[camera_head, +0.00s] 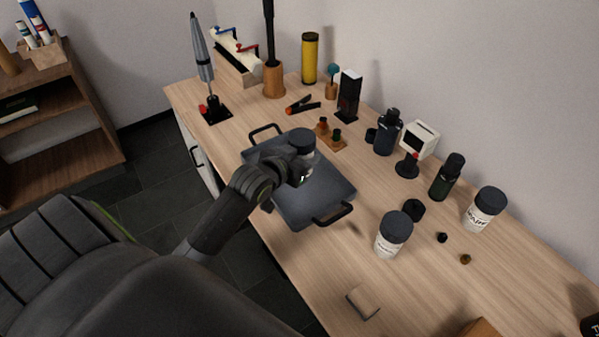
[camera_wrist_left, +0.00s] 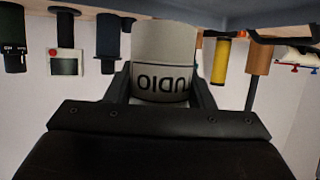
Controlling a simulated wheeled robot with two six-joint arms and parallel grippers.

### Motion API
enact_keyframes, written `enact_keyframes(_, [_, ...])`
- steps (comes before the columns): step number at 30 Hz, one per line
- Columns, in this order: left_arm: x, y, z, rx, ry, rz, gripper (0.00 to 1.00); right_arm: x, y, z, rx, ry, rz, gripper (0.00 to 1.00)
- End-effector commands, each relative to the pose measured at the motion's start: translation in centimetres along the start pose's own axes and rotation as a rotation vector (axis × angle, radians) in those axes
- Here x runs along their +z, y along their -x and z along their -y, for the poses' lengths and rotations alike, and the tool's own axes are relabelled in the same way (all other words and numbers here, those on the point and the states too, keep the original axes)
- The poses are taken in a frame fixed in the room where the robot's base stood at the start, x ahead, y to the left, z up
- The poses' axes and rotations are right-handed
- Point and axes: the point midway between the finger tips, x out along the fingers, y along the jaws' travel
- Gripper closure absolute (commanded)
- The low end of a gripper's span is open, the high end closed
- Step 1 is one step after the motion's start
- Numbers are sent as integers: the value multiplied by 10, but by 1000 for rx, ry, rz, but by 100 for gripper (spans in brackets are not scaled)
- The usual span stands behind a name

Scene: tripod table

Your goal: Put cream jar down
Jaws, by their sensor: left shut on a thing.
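The cream jar (camera_head: 301,141), a pale jar with a dark lid, is upright at the grey tray (camera_head: 329,190). My left gripper (camera_head: 298,172) is shut around its body. The left wrist view is upside down and shows the pale jar (camera_wrist_left: 166,50) with dark lettering between the fingers of my left gripper (camera_wrist_left: 160,88). The tray's surface also shows along the top of that view (camera_wrist_left: 250,13). I cannot tell whether the jar's base touches the tray. My right gripper is not in view.
Similar white jars with dark lids stand right of the tray, one nearer (camera_head: 394,238) and one by the wall (camera_head: 485,210). Dark bottles (camera_head: 386,133) and a small wooden stand (camera_head: 331,137) line the back. A small block (camera_head: 363,302) lies near the front edge. The tray's right part is bare.

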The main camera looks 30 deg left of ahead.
Motion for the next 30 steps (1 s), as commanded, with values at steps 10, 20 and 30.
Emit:
enact_keyframes(10, [40, -16, 0, 0, 1, 2, 75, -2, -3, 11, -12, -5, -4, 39])
enact_keyframes(20, [51, -21, 0, 0, -1, -2, 75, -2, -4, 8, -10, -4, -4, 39])
enact_keyframes(30, [54, -22, 0, -1, -1, 0, 32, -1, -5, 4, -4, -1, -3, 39])
